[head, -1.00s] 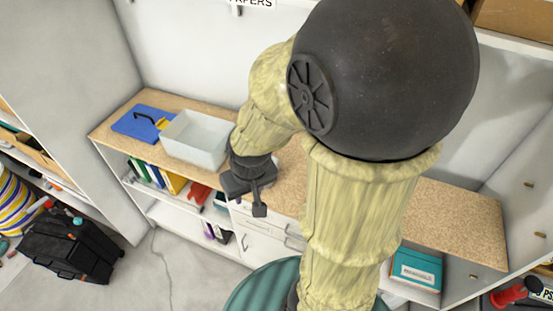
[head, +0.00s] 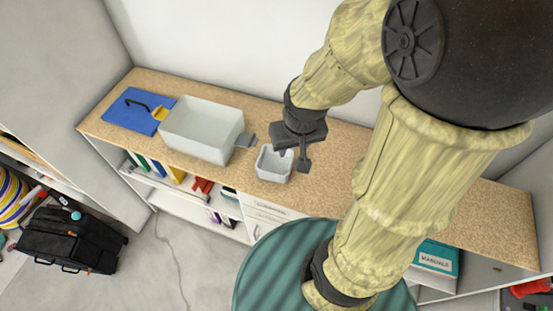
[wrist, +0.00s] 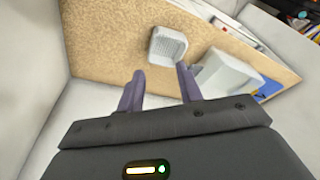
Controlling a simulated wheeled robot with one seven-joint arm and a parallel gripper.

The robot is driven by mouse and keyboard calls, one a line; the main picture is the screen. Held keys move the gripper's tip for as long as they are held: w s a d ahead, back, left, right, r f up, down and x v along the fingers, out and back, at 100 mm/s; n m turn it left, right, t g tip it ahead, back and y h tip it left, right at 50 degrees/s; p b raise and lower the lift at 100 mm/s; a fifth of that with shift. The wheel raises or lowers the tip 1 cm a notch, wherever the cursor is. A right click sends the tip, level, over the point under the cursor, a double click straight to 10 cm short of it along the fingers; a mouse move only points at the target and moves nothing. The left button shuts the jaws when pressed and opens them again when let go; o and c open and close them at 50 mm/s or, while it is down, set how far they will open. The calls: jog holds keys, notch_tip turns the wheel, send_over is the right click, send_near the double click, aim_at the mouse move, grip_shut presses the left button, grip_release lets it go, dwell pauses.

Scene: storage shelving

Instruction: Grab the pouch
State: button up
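I cannot make out a thing that is clearly a pouch. A flat blue item (head: 136,108) with a black handle-like strip lies at the left end of the wooden counter (head: 345,150). A small yellow item (head: 160,114) is at its right edge. A small grey item (head: 246,141) sits by the right side of the large translucent bin (head: 192,135). My gripper (head: 300,155) is over the counter, just right of a small white basket (head: 272,166). In the wrist view its two fingers (wrist: 160,76) are apart with nothing between them.
The large bin and small basket stand near the counter's middle. Folders (head: 150,166) and red items (head: 203,186) fill the shelf below. A black case (head: 68,240) is on the floor at left. The counter to the right looks clear where my arm does not hide it.

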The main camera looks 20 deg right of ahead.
jog(key=shift+s, duration=0.1)
jog(key=w+d+f+n+t+y+b, duration=0.1)
jog(key=w+d+f+n+t+b, duration=0.2)
jog(key=w, duration=0.4)
jog(key=w+d+f+n+t+b, duration=0.2)
jog(key=w+d, duration=0.2)
jog(key=w, duration=0.3)
jog(key=w+d+f+n+t+y+b, duration=0.1)
jog(key=w+d+f+n+t+b, duration=0.2)
jog(key=w, duration=0.4)
jog(key=s+d+f+n+g+y+b, duration=0.2)
jog(key=s+f+n+g+y+b, duration=0.2)
jog(key=f+y, duration=0.5)
jog(key=s+f+n+g, duration=0.1)
jog(key=s, duration=0.1)
jog(key=shift+s+d+f, duration=0.25)
jog(key=shift+s+f, duration=0.15)
